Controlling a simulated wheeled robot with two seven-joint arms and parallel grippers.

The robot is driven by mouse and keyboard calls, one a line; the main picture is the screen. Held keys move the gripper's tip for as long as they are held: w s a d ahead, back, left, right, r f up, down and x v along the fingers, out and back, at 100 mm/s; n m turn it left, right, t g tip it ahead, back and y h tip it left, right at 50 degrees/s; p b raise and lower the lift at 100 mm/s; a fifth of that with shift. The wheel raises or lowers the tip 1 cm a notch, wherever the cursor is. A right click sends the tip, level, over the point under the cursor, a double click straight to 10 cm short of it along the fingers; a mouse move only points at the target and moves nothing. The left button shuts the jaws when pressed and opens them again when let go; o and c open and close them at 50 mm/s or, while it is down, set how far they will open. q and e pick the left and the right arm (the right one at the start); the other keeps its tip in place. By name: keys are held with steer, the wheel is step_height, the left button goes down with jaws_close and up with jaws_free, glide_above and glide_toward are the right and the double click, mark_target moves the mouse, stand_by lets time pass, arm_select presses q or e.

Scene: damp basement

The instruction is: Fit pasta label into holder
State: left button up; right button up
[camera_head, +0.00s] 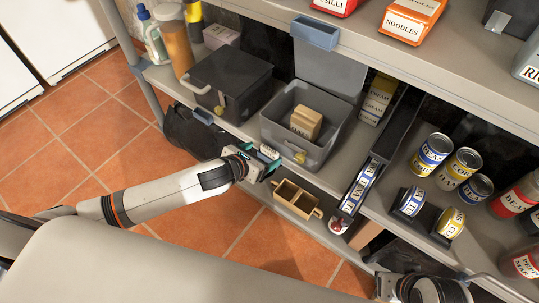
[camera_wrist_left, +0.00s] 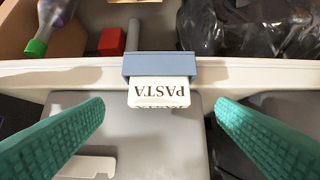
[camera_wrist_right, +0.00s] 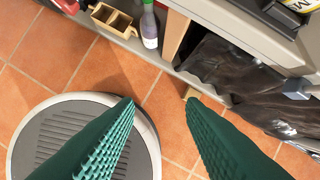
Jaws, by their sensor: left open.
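The white pasta label (camera_wrist_left: 159,92), its text upside down, shows in the left wrist view. One edge meets the blue holder (camera_wrist_left: 160,65) on the pale shelf edge, and the rest sticks out from it. I cannot tell how deep it sits. My left gripper (camera_wrist_left: 160,115) is open, with a green finger on each side of the label and apart from it. In the head view my left gripper (camera_head: 268,160) is at the lower shelf's front edge. My right gripper (camera_wrist_right: 160,100) is open and empty above the floor in the right wrist view.
Near the left gripper stand an open grey box (camera_head: 285,112), a dark closed box (camera_head: 228,75) and, lower down, a wooden divided box (camera_head: 296,199). Several cans stand right. Another blue holder (camera_head: 316,33) is on the upper shelf. The tiled floor (camera_head: 90,130) at left is clear.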

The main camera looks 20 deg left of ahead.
mark_target(268, 151)
arm_select(q)
steer(key=x, duration=0.3)
steer(key=shift+w+d+b, duration=0.15)
steer(key=shift+b, duration=0.25)
steer(key=shift+w, duration=0.15)
steer(key=c, duration=1.1)
arm_select(e)
steer(key=w+t, duration=0.1)
steer(key=w, duration=0.1)
steer(key=w+a+t, duration=0.1)
steer(key=w, duration=0.1)
steer(key=shift+w+a+r+t+y, duration=0.15)
steer(key=shift+w+t+y, duration=0.05)
steer(key=shift+t+y, duration=0.1)
